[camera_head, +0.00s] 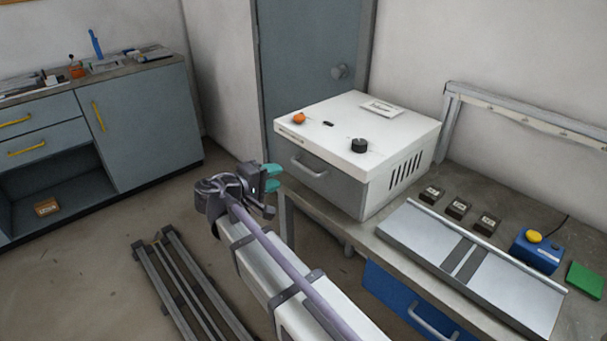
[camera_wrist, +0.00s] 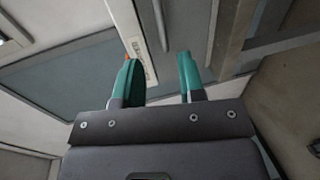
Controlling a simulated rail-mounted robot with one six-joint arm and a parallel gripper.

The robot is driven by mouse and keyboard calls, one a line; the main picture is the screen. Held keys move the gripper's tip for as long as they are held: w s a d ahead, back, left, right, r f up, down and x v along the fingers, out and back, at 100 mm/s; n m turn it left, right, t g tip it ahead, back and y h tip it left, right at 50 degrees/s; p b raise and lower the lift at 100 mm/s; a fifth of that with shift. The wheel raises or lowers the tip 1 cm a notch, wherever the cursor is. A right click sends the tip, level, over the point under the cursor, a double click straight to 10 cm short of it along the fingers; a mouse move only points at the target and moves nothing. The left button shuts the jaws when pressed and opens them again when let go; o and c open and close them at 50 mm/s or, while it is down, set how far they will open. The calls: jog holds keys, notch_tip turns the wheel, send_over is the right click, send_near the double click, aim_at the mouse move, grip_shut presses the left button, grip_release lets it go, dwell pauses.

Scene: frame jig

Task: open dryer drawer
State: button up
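The dryer (camera_head: 355,135) is a white box on the bench, with an orange knob and a black knob on top. Its grey drawer front (camera_head: 338,186) looks flush with the body, so the drawer is shut. The drawer has a grey bar handle (camera_head: 308,167). My gripper (camera_head: 272,178), with teal fingertips, is just left of the handle in the head view and apart from it. In the wrist view my gripper (camera_wrist: 160,75) is open, with nothing between its fingers. The dryer's white front edge (camera_wrist: 140,48) shows beyond the fingers there.
A metal tray (camera_head: 470,265), several small dark blocks (camera_head: 458,208) and a blue box with a yellow button (camera_head: 537,250) share the bench. A blue drawer (camera_head: 395,300) is below. Metal rails (camera_head: 190,290) lie on the floor. A grey cabinet (camera_head: 150,130) stands left.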

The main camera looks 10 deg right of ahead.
aim_at(304, 167)
jog(key=b+x, duration=0.2)
jog(key=x, duration=0.9)
jog(key=shift+s, duration=0.1)
jog(key=shift+c, duration=0.4)
grip_shut()
